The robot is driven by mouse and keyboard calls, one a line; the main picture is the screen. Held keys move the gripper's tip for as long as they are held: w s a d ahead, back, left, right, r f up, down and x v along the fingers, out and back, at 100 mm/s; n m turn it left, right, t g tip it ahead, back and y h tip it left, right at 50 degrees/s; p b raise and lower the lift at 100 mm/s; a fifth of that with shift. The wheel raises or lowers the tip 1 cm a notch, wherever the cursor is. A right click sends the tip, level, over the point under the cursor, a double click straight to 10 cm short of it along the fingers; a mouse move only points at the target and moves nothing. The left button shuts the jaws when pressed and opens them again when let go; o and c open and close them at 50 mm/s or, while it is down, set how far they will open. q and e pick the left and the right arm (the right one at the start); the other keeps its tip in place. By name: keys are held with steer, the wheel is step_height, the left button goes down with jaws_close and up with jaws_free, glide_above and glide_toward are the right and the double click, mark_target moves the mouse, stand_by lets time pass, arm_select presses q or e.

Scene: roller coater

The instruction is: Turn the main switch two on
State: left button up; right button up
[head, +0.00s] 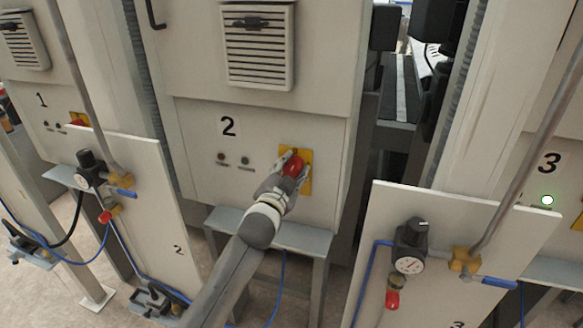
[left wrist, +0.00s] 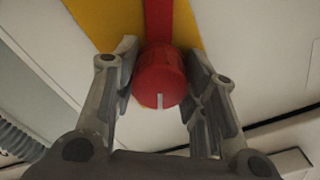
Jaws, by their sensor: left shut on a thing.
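Main switch two is a red rotary knob (head: 293,166) on a yellow plate (head: 306,180), on the light grey cabinet marked 2. In the left wrist view the red knob (left wrist: 161,78) sits between my two fingers, with a pale mark at the lower edge of its face and a red bar above it on the yellow plate (left wrist: 96,22). My left gripper (head: 288,172) is shut on the knob, a finger on each side; it also shows in the left wrist view (left wrist: 160,85). My right gripper is not in view.
Two small lamps (head: 233,160), both dark, sit under the number 2. Panel 2 (head: 150,225) at left and panel 3 (head: 440,270) at right carry gauges and valves. A lamp (head: 547,200) on cabinet 3 is lit. A grey ledge (head: 300,238) is below the switch.

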arm_select(q)
steer(key=m+p, duration=0.1)
steer(key=m, duration=0.5)
steer(key=m+p, duration=0.1)
steer(key=m, duration=0.4)
steer(key=shift+m, duration=0.4)
steer(key=shift+m+p, duration=0.4)
steer(key=shift+m, duration=0.1)
steer(key=o, duration=1)
steer(key=v, duration=1.2)
